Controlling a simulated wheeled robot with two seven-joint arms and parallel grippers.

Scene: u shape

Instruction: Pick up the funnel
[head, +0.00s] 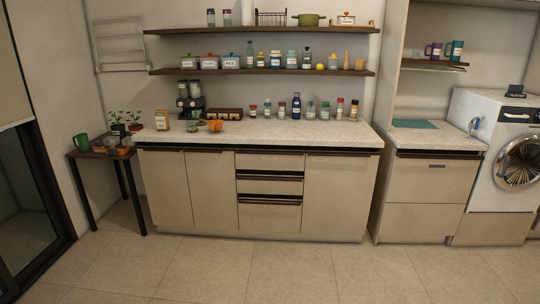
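I cannot make out a funnel for certain at this distance. A small orange object (215,125) sits on the left part of the long counter (290,133). Its shape is too small to tell whether it is a bowl or a funnel. A green cup-like item (195,115) and a jar with a label (162,120) stand to its left. Neither of my grippers shows in the head view.
Two wall shelves (165,71) hold several jars and bottles. A dark side table (98,154) with a green mug (82,142) and plants stands left. A washing machine (510,150) stands right. The tiled floor (270,272) in front is clear.

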